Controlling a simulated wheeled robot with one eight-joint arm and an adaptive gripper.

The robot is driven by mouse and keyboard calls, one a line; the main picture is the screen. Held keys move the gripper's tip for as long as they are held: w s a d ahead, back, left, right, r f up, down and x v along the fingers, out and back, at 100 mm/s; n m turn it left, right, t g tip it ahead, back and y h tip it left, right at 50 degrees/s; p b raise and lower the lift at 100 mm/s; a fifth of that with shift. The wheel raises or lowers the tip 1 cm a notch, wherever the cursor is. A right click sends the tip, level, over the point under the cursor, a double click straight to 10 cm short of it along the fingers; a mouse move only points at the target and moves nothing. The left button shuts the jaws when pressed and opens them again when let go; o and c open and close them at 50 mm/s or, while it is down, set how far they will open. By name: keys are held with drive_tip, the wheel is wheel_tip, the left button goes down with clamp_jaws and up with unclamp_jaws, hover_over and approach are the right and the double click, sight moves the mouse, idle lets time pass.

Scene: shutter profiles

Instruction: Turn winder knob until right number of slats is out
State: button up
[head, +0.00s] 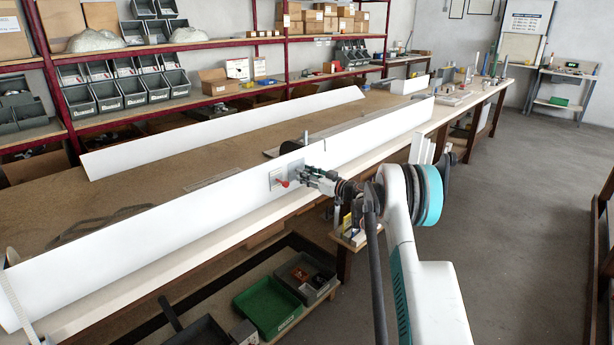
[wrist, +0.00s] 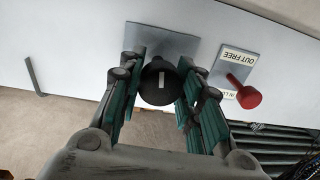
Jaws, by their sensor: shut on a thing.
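The black winder knob (wrist: 160,84) with a white mark on its face sits on a grey plate (wrist: 160,42) on the white panel (head: 225,205). My gripper (wrist: 162,66) is shut on the knob, one finger on each side of it, in the wrist view. In the head view my gripper (head: 304,174) reaches the panel and hides the knob. A red lever (head: 283,183) is beside it; in the wrist view the red lever (wrist: 244,95) crosses a label plate reading "OUT FREE" upside down. Several dark grey slats (wrist: 272,146) show at the lower right of the wrist view.
The long brown-topped workbench (head: 135,206) carries the panel near its front edge and another white board (head: 225,132) farther back. Shelving with grey bins (head: 105,97) stands behind. A green crate (head: 268,306) is below the bench. The floor at the right (head: 500,200) is clear.

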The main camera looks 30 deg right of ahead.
drive_tip(key=o, duration=1.1)
drive_tip(key=v, duration=1.2)
drive_tip(key=shift+f, duration=0.1)
